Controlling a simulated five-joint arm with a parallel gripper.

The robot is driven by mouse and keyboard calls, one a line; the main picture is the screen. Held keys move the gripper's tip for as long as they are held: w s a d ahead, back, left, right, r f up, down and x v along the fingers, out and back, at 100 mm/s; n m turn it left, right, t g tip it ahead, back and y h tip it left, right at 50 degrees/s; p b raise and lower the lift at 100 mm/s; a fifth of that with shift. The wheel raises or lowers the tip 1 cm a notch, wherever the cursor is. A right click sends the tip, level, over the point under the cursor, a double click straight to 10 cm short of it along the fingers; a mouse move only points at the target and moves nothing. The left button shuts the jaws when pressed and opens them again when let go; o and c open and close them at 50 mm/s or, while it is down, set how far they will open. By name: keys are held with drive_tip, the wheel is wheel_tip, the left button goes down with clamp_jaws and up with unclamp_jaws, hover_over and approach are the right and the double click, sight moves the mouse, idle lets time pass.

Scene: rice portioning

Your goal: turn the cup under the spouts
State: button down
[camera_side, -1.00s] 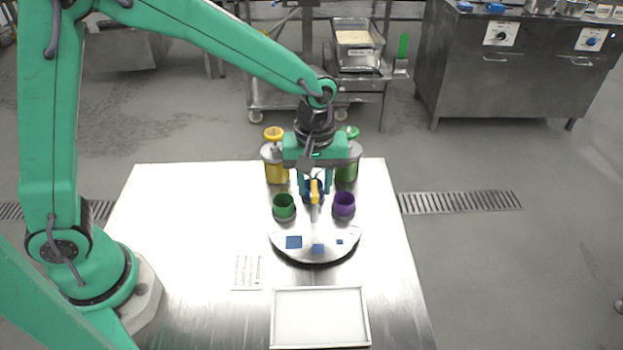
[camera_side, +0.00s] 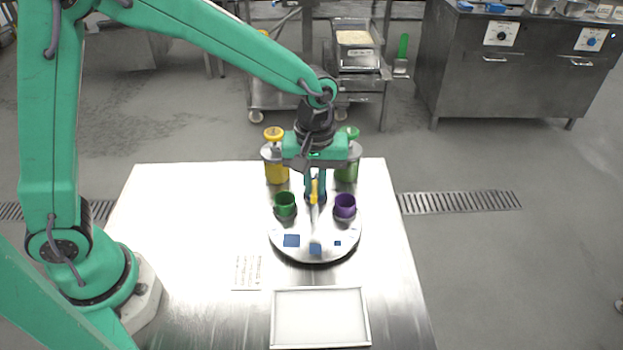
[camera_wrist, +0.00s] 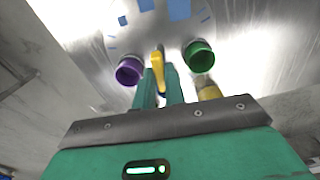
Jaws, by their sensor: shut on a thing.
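A round silver turntable (camera_side: 315,230) with blue square marks lies on the steel table. A green cup (camera_side: 285,204) stands on its left and a purple cup (camera_side: 345,206) on its right. In the wrist view the purple cup (camera_wrist: 129,70) is left and the green cup (camera_wrist: 200,56) right. My gripper (camera_side: 315,194) points down over the turntable's middle, between the cups, shut on a yellow handle (camera_wrist: 157,66). A yellow dispenser (camera_side: 276,168) and a green dispenser (camera_side: 347,170) stand behind. Their spouts are not clear, and my gripper hides part of the turntable's back.
A white framed tray (camera_side: 320,317) lies at the table's front. A printed card (camera_side: 247,272) lies left of it. The table's left part is clear. A cart with a pan of pale grains (camera_side: 355,38) stands behind the table.

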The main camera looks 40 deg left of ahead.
drive_tip(key=shift+m, duration=0.4)
drive_tip(key=shift+r+m, duration=0.1)
drive_tip(key=shift+m, duration=6.1)
drive_tip(key=c, duration=1.5)
unclamp_jaws()
drive_tip(key=shift+o, duration=0.2)
drive_tip(key=shift+r, duration=3.9)
